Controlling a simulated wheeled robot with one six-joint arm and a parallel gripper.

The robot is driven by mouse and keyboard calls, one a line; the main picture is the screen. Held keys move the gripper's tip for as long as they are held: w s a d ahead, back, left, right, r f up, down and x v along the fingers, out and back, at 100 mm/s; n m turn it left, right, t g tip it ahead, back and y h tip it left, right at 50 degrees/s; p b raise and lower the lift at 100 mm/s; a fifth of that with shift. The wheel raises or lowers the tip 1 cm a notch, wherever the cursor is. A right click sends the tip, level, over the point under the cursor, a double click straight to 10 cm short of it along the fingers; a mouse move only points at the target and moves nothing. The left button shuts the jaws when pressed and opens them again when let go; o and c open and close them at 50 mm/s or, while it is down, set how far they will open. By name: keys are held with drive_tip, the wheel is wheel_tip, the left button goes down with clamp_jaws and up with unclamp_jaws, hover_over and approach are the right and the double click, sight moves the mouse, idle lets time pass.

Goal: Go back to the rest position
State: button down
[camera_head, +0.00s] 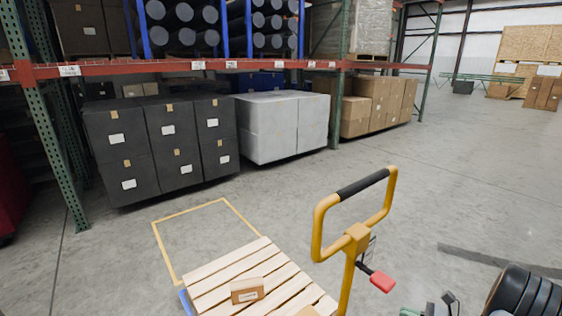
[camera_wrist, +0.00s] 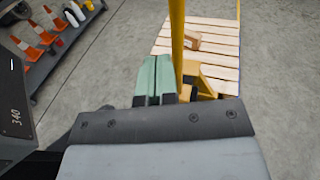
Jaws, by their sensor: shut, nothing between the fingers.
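My gripper (camera_wrist: 157,66) shows in the wrist view as two green fingers side by side, shut with nothing between them. It is close beside the yellow pole (camera_wrist: 177,40) of the pallet jack; I cannot tell if they touch. In the head view, the pallet jack's yellow handle (camera_head: 356,232) stands upright right of centre, with a black grip and a red lever. Part of my arm shows at the lower right corner there.
A wooden pallet (camera_head: 232,270) carries a small cardboard box (camera_head: 247,290). A yellow floor outline (camera_head: 160,243) lies behind it. Racks with dark boxes (camera_head: 160,145) and a grey load (camera_head: 282,127) stand at the back. Orange cones (camera_wrist: 37,33) are on a shelf. Floor at right is mostly clear.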

drive_tip(key=s+a+r+n+g+h+p, duration=0.1)
drive_tip(key=s+a+r+n+g+h, duration=0.2)
drive_tip(key=s+a+n+g+h, duration=0.6)
drive_tip(key=a+r+n+t+h+p, duration=0.2)
drive_tip(key=a+r+n+h, duration=0.2)
drive_tip(key=a+r+n, duration=0.8)
wheel_tip(320, 180, up, 4)
drive_tip(key=n, duration=0.4)
drive_tip(key=shift+s+a+t, duration=0.25)
drive_tip(key=shift+a+t, duration=0.15)
drive_tip(key=shift+a, duration=0.1)
